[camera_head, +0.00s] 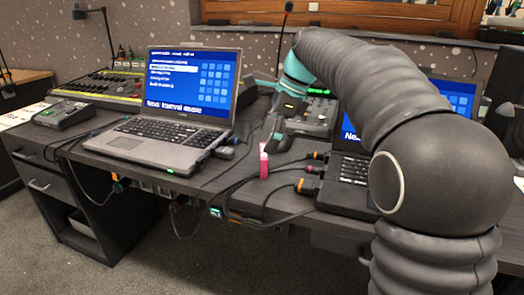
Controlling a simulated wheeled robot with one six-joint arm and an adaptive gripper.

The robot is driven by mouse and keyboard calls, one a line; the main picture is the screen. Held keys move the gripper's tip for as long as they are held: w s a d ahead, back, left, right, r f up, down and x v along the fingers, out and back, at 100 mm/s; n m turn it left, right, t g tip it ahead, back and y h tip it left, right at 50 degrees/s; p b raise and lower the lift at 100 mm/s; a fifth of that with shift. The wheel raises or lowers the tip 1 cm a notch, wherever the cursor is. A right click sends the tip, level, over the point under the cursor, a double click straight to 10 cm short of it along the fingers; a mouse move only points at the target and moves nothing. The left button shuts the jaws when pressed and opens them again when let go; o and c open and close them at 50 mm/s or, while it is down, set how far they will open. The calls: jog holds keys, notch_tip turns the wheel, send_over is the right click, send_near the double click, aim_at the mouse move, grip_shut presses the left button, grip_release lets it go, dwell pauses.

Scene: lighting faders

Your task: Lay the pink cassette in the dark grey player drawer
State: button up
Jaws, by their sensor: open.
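A small pink object (264,163) stands upright near the front edge of the desk, between the two laptops. It is too small to tell whether it is the pink cassette. My gripper (274,141) reaches down just behind and to the right of it, apart from the pink object as far as I can see. The gripper is open, and I see nothing held in it. I cannot make out the dark grey player drawer; my arm hides much of the desk's right side.
An open laptop (163,128) stands left of my gripper, and a second laptop (350,170) is partly behind my arm. Cables (240,190) run over the front edge. A fader console (100,88) and a small device (64,113) stand at the left.

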jog(key=p+v, duration=0.1)
jog(key=v, duration=0.5)
